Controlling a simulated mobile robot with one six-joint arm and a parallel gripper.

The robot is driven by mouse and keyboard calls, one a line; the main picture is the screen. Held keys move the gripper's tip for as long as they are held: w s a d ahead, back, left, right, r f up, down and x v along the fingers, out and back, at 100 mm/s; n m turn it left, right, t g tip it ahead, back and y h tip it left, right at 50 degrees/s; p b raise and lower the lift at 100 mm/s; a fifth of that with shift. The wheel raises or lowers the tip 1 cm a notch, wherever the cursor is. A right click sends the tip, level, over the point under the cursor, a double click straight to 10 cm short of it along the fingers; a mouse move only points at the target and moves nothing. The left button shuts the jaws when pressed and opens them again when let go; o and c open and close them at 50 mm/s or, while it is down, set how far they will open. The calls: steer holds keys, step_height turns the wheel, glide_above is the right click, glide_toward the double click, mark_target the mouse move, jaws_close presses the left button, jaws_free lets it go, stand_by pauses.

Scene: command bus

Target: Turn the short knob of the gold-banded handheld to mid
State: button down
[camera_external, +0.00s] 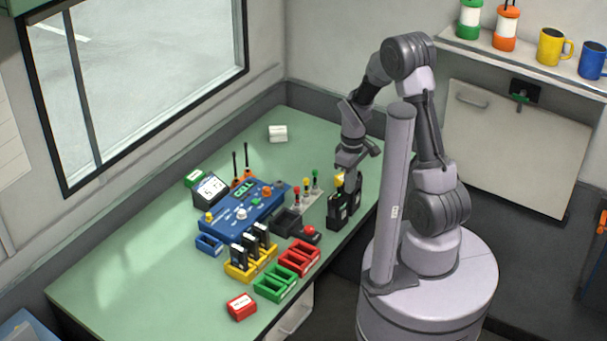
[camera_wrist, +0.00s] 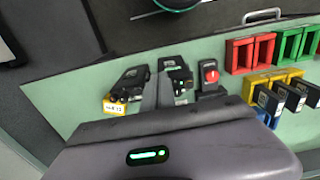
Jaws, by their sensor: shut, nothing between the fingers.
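Two black handhelds stand upright side by side near the table's right edge. One (camera_external: 337,211) has a yellow part at its top; in the wrist view this handheld (camera_wrist: 130,80) shows a yellow label and small dark knobs at its near end. The other handheld (camera_external: 355,197) shows green lights in the wrist view (camera_wrist: 178,76). I cannot make out a gold band or the setting of the short knob. My gripper (camera_external: 350,172) is shut and empty, just above the handhelds. Its fingers are hard to make out, and I cannot tell whether they touch a knob.
A red button on a black base (camera_external: 309,231) stands beside the handhelds. Red (camera_external: 299,260), green (camera_external: 275,284) and yellow (camera_external: 238,272) holders and a blue console (camera_external: 238,222) lie to the left. The table's far end is mostly clear.

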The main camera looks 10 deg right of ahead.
steer(key=shift+s+a, duration=0.1)
steer(key=shift+a, duration=0.05)
steer(key=shift+s, duration=0.1)
stand_by(0.4)
step_height(320, 180, up, 8)
steer(key=d+f+p, duration=0.1)
steer(key=p, duration=0.7)
step_height(320, 180, down, 7)
steer(key=b, duration=0.6)
steer(key=shift+b, duration=0.3)
steer(key=shift+w+a, duration=0.25)
steer(key=shift+a, duration=0.15)
stand_by(0.4)
steer(key=shift+s+a, duration=0.1)
stand_by(0.5)
steer(key=shift+s, duration=0.1)
